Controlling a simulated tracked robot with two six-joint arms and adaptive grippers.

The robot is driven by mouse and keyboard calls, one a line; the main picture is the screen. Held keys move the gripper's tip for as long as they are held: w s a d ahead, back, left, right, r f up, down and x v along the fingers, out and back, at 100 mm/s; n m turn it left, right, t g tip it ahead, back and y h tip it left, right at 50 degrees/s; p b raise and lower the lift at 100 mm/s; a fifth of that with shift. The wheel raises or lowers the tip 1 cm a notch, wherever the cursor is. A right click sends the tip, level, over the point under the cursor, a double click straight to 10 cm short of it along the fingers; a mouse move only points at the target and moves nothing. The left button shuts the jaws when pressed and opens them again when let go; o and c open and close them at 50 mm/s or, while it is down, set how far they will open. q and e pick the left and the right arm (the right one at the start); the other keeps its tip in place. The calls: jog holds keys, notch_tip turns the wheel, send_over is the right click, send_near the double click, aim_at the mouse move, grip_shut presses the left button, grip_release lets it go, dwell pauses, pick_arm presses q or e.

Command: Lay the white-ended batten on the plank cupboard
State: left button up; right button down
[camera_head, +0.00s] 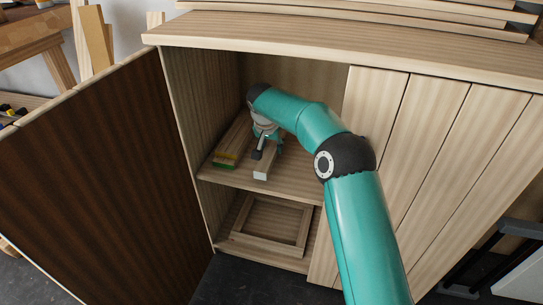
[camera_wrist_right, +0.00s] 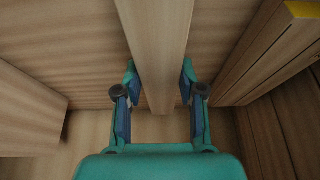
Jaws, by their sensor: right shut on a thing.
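The white-ended batten (camera_head: 261,174) is inside the open plank cupboard (camera_head: 330,53), at its upper shelf, with its white end facing out. In the right wrist view the batten (camera_wrist_right: 156,45) runs between the two fingers of the right gripper (camera_wrist_right: 158,75). I cannot tell whether the batten still touches the shelf. My left gripper is not in view.
A green-and-yellow-ended stack of battens (camera_head: 226,158) lies left of the held batten. A wooden frame (camera_head: 270,250) sits in the lower compartment. The dark left door (camera_head: 95,180) stands open. Long boards (camera_head: 370,17) lie at the back of the cupboard top; its front strip is clear.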

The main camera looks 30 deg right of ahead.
aim_at(271, 148)
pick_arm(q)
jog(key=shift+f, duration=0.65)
pick_arm(e)
jog(key=shift+f, duration=1.2)
jog(key=shift+f+b, duration=0.15)
jog(key=shift+b, duration=0.2)
jog(key=c, duration=0.7)
grip_release()
jog(key=p+v, duration=0.3)
jog(key=v, duration=0.5)
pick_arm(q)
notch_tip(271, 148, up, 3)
pick_arm(e)
jog(key=shift+f, duration=0.1)
